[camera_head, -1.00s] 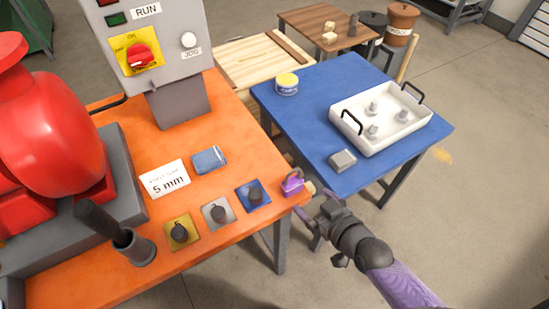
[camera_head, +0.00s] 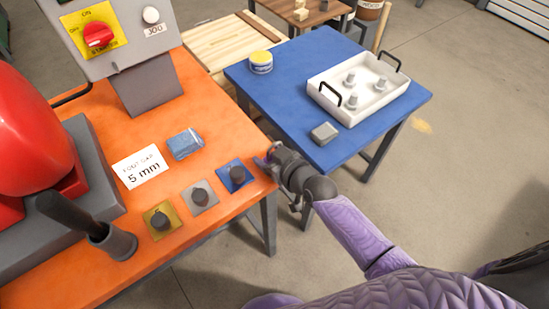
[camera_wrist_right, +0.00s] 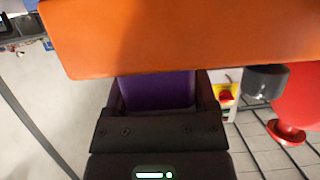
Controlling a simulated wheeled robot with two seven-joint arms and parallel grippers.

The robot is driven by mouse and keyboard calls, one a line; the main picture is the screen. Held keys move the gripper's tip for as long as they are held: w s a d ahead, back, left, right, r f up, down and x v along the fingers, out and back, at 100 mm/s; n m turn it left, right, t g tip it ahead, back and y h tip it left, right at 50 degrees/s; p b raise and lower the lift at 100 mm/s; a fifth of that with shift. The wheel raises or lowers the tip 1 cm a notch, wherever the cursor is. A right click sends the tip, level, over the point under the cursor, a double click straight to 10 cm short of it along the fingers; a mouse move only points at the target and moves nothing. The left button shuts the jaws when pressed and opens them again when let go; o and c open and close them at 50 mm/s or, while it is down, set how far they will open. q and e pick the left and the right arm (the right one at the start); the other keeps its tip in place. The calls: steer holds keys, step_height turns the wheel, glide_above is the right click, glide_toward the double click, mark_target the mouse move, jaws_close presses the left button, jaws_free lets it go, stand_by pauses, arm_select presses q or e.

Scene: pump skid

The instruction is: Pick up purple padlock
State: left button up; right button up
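In the head view my right gripper (camera_head: 272,158) is at the right edge of the orange table (camera_head: 225,130), near its corner. The purple padlock is largely hidden there by the gripper. In the right wrist view a purple block (camera_wrist_right: 158,90), which looks like the padlock's body, sits between the two dark fingers (camera_wrist_right: 160,95) just below the orange table edge. It fills nearly all the gap between them. Whether the fingers press on it is not clear. My left gripper is not in view.
Yellow, grey and blue plates with black knobs (camera_head: 237,175) lie near the orange table's edge, by a blue box (camera_head: 185,143) and a "5 mm" card (camera_head: 142,166). The blue table (camera_head: 290,112) holds a white tray (camera_head: 335,106), a grey block (camera_head: 323,133) and a yellow-lidded tin (camera_head: 261,62).

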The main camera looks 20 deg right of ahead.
steer(key=c, duration=0.6)
step_height(320, 180, up, 10)
steer(key=p, duration=0.5)
steer(key=shift+c, duration=0.2)
steer(key=s+d+r+n+g+y+b, duration=0.2)
steer(key=s+r+n+y, duration=0.4)
steer(key=s+r, duration=0.3)
step_height(320, 180, up, 3)
steer(key=d+g, duration=0.1)
steer(key=g, duration=0.1)
steer(key=shift+s+r+n+g+b, duration=0.15)
steer(key=shift+r+n+g+b, duration=0.05)
steer(key=shift+n+g+b, duration=0.2)
